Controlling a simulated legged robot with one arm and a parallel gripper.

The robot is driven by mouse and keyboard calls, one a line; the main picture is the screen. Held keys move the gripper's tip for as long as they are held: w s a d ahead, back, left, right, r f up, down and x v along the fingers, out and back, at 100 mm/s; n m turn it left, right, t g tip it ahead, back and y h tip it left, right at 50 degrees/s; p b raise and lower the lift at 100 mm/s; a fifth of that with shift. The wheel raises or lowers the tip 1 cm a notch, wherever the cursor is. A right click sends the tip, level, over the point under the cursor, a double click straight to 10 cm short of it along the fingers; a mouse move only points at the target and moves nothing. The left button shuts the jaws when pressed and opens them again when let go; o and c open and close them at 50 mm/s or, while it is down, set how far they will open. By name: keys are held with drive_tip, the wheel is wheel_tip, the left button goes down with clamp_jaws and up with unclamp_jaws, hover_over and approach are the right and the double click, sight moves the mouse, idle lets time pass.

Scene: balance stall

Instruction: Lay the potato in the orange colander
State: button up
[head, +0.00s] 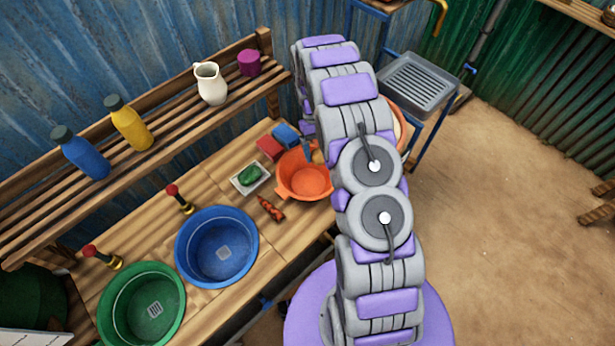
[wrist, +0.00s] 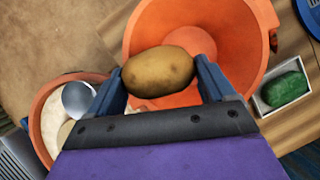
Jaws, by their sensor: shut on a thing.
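The potato (wrist: 158,71) is brown and oval. In the wrist view it sits between the two blue fingers of my gripper (wrist: 160,82), which is shut on it. The orange colander (wrist: 236,50) lies behind the potato in that view, and the potato overlaps its near rim. How high the potato is above the colander I cannot tell. In the head view the orange colander (head: 305,176) stands on the wooden counter, partly behind my arm. Its visible inside looks empty. The potato is hidden by my arm in the head view.
A green item lies in a small white tray (head: 235,182) beside the colander. A blue basin (head: 216,247) and a green basin (head: 142,305) are set in the counter. A terracotta bowl (wrist: 50,92) with a metal scoop (wrist: 78,98) is on the colander's other side.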

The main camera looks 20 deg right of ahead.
drive_tip(key=shift+f, duration=0.25)
drive_tip(key=shift+a+f, duration=0.25)
drive_tip(key=shift+f, duration=0.2)
drive_tip(key=shift+a+f, duration=0.2)
drive_tip(key=shift+f, duration=0.25)
drive_tip(key=shift+s+d+f, duration=0.1)
drive_tip(key=shift+d+f, duration=0.25)
drive_tip(key=shift+f, duration=0.4)
drive_tip(key=shift+s+a+f, duration=0.1)
drive_tip(key=shift+a, duration=0.15)
drive_tip(key=o, duration=0.7)
drive_tip(key=shift+o, duration=1.2)
drive_tip(key=shift+f, duration=0.1)
drive_tip(key=shift+r, duration=0.2)
